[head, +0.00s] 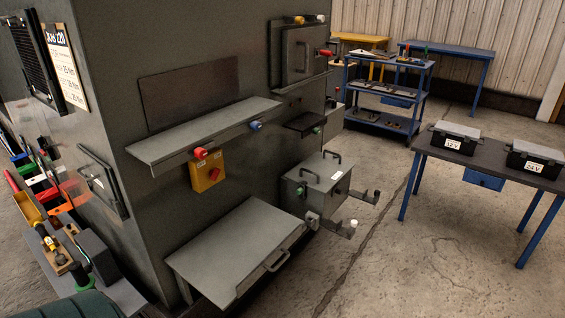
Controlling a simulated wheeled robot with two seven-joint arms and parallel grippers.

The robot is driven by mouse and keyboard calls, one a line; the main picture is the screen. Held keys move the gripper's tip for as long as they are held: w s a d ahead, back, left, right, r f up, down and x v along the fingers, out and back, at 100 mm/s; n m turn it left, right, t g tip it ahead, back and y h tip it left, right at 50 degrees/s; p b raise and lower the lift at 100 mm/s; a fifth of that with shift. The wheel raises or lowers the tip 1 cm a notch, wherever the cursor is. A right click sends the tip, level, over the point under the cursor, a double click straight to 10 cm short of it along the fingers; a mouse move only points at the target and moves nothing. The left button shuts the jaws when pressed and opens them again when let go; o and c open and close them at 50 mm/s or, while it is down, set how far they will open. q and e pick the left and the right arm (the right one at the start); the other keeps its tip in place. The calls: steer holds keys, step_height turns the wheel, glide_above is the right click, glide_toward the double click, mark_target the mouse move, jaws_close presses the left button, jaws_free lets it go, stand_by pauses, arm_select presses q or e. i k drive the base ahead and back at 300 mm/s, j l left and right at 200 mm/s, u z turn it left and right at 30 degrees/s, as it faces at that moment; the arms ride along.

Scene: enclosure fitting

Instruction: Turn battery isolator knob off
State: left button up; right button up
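A yellow box (206,176) is mounted on the dark grey enclosure wall, below a projecting shelf. It looks like the battery isolator. A small red knob (214,174) shows on its front, but it is too small to tell which way it points. A separate red fitting (201,153) sits at the shelf edge just above the box. Neither my left nor my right gripper is in view, and nothing touches the yellow box.
The grey shelf (205,132) overhangs the yellow box, with a blue fitting (255,125) at its edge. A grey lidded box (236,252) juts out below. A cluttered bench (122,294) stands at left. Open floor (400,270) lies right, before the table (482,162).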

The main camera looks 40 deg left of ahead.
mark_target(214, 174)
steer(key=i+l+u, duration=0.15)
steer(key=i, duration=0.45)
steer(key=i+l+u, duration=0.15)
steer(key=i, duration=0.5)
steer(key=i+l+u, duration=0.15)
steer(key=i+u, duration=0.3)
steer(key=i+l+u, duration=0.2)
steer(key=u, duration=0.3)
steer(key=i+l+u, duration=0.2)
steer(key=l+u, duration=0.25)
steer(key=i+l+u, duration=0.2)
steer(key=l+u, duration=0.15)
steer(key=u, duration=0.15)
steer(key=i+l+u, duration=0.1)
steer(key=l+u, duration=0.35)
